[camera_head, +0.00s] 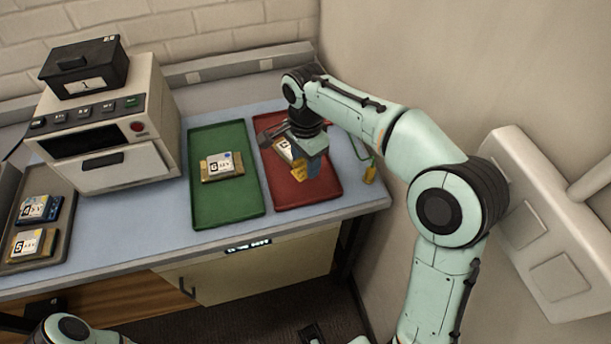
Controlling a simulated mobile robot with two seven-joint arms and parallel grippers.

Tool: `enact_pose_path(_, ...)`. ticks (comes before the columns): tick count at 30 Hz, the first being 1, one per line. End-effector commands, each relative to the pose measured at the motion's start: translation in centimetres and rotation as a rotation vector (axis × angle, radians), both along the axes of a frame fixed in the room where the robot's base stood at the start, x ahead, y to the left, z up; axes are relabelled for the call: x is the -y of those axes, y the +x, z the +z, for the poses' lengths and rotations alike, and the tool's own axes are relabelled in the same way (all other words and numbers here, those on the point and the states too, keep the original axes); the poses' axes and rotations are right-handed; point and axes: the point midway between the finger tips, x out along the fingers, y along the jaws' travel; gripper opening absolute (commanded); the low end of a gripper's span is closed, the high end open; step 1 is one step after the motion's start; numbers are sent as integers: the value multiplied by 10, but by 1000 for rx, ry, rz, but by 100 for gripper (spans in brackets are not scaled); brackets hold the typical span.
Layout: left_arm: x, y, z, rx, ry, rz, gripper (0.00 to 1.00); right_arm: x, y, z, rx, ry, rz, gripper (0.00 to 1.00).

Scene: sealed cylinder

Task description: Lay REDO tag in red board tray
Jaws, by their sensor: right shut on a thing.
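The red tray (322,187) lies at the right end of the bench. A board with a white label (284,148) is in it, partly hidden by my right gripper. My right gripper (306,170) is over the red tray, pointing down. It appears shut on a small yellow piece (298,172), seemingly the REDO tag; no lettering is readable and its contact with the tray or board is unclear. Another yellow piece (370,175) is by the bench's right edge, near a green cord. My left gripper is not in view.
The green tray (233,206) beside the red one holds a labelled board (221,166). A tester (108,127) with a black box (86,68) on top stands left. A dark tray (62,221) at far left holds two boards. A wall is close on the right.

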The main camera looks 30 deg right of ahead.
Motion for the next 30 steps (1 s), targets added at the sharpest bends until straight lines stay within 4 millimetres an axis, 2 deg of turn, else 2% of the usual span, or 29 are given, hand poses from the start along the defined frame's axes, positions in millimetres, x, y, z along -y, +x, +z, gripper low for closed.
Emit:
enact_pose_path(5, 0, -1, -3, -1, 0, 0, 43, 0, 0, -15, -1, 0, -1, 18)
enact_pose_path(12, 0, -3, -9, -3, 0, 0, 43, 0, 0, -49, -2, -1, -1, 18)
enact_pose_path(26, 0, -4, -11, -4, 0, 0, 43, 0, 0, -57, 1, 0, 0, 18)
enact_pose_path(27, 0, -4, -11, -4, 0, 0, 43, 0, 0, -56, 1, 0, 0, 57)
enact_pose_path(30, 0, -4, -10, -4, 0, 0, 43, 0, 0, -55, 1, 0, 0, 57)
